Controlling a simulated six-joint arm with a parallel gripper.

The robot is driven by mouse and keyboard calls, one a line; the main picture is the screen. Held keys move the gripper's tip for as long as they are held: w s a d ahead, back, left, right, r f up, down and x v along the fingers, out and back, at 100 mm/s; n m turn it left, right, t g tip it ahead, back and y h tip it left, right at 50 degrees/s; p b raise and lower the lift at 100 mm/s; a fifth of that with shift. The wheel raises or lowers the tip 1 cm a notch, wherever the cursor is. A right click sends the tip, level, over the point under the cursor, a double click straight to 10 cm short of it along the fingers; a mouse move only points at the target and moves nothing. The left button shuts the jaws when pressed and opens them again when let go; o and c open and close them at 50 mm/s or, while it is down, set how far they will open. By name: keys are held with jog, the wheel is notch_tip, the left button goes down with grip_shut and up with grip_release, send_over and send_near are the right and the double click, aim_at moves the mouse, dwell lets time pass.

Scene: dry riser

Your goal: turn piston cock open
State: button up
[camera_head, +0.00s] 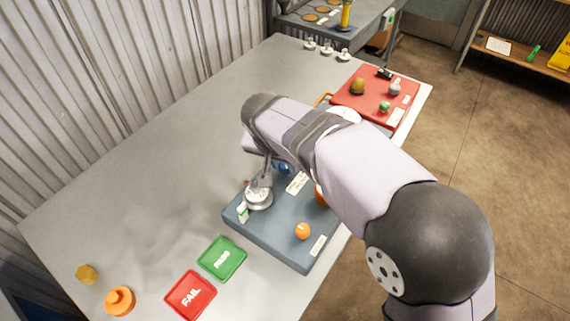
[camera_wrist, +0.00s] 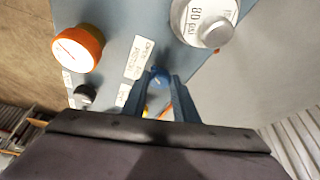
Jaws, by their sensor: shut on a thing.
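My gripper (camera_wrist: 162,90) points down at the blue-grey panel box (camera_head: 240,222). Its two fingers are shut on a small blue handle (camera_wrist: 158,77), which I take to be the piston cock. The fingers stand on either side of the handle and hide part of it. A white label (camera_wrist: 136,60) lies beside it; its print is too small to read surely. In the head view my arm and wrist cover most of this spot, and only a bit of blue shows. How far the cock is turned cannot be told.
A silver regulator marked 80 psi (camera_wrist: 204,20) and an orange-rimmed gauge (camera_wrist: 78,48) stand close by on the panel. An orange knob (camera_head: 302,231) sits at its front. Green PASS (camera_head: 222,259) and red FAIL (camera_head: 190,295) plates lie left. A red board (camera_head: 347,106) lies behind.

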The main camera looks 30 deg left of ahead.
jog(key=shift+a+m, duration=0.1)
jog(key=shift+m, duration=0.5)
jog(key=shift+h, duration=0.3)
jog(key=o, duration=1.1)
jog(key=shift+c, duration=0.2)
jog(key=shift+r, duration=0.1)
jog(key=b+v, duration=0.1)
jog(key=v, duration=0.6)
jog(key=shift+s, duration=0.1)
